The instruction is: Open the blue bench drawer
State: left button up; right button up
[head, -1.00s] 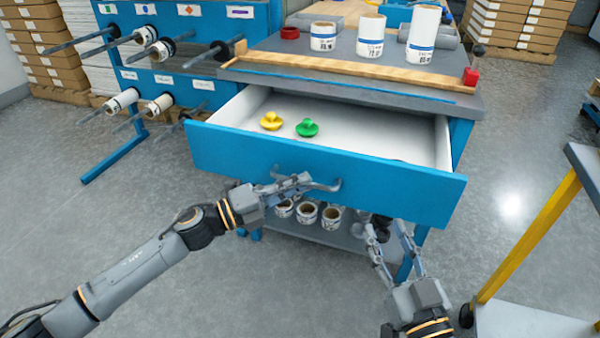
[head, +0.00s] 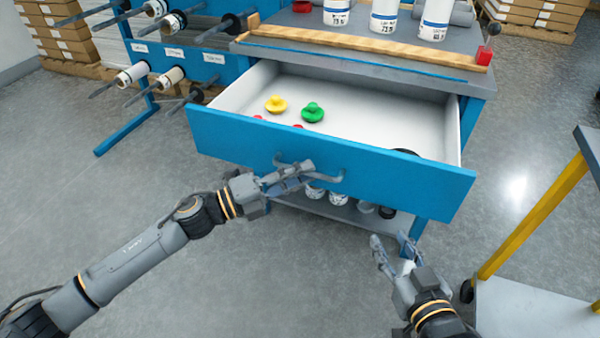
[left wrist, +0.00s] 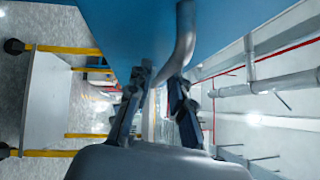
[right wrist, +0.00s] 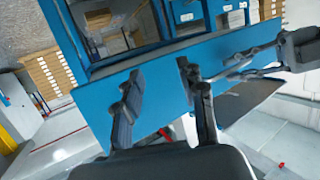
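The blue bench drawer (head: 225,137) is pulled well out, and its white inside shows. The grey bar handle (head: 337,178) is on its front. My left gripper (head: 306,172) is at the handle, its fingers on either side of the bar. In the left wrist view the handle (left wrist: 186,40) runs down between the fingertips (left wrist: 160,80), which look closed on it. My right gripper (head: 393,242) is open and empty, low in front of the drawer's right part. In the right wrist view its fingers (right wrist: 158,85) are spread before the blue front (right wrist: 160,100).
The drawer holds a yellow knobbed piece (head: 276,104), a green one (head: 313,112), small red things and a dark object (head: 405,152). White rolls (head: 384,14) stand on the bench top. A yellow-legged cart (head: 530,215) is at right. The floor at left is clear.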

pick_arm(q)
jog(key=shift+o, duration=0.3)
jog(key=v, duration=1.2)
